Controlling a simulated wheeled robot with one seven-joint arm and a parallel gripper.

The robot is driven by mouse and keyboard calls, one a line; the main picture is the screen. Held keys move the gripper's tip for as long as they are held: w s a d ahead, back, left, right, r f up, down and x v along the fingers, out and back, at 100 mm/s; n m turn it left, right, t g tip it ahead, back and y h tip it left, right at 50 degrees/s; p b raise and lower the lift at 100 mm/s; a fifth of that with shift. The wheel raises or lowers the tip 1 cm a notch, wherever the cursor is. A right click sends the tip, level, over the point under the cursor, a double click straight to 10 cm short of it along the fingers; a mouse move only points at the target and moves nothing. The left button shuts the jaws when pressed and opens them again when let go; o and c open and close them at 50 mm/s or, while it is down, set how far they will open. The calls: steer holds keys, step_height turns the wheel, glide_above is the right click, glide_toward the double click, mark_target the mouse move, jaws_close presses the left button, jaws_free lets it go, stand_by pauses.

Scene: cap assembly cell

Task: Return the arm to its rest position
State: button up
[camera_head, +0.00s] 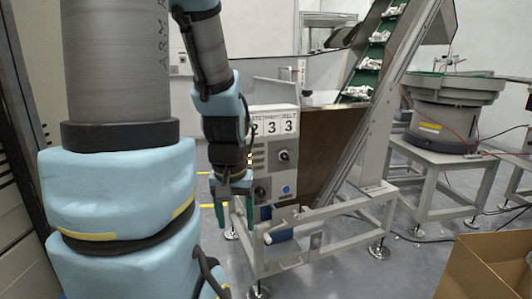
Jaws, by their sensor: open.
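My arm (118,80) fills the left of the head view, with a grey and light-blue upper part and blue joints. Its forearm comes down from the top to the wrist at the middle left. My gripper (236,218) hangs at the end, pointing down. Its two green fingers are apart with nothing seen between them. It appears in front of the left side of the control box (281,152), which has number displays and knobs. Whether it touches the box cannot be told.
An inclined conveyor (378,95) with parts on its flights rises behind the box, on a metal frame (335,215). A round bowl feeder (452,105) stands on a table at right. An open cardboard box (488,262) is at lower right. Grey floor (385,262) lies between.

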step_height(320, 180, up, 15)
steer(key=p, duration=1.2)
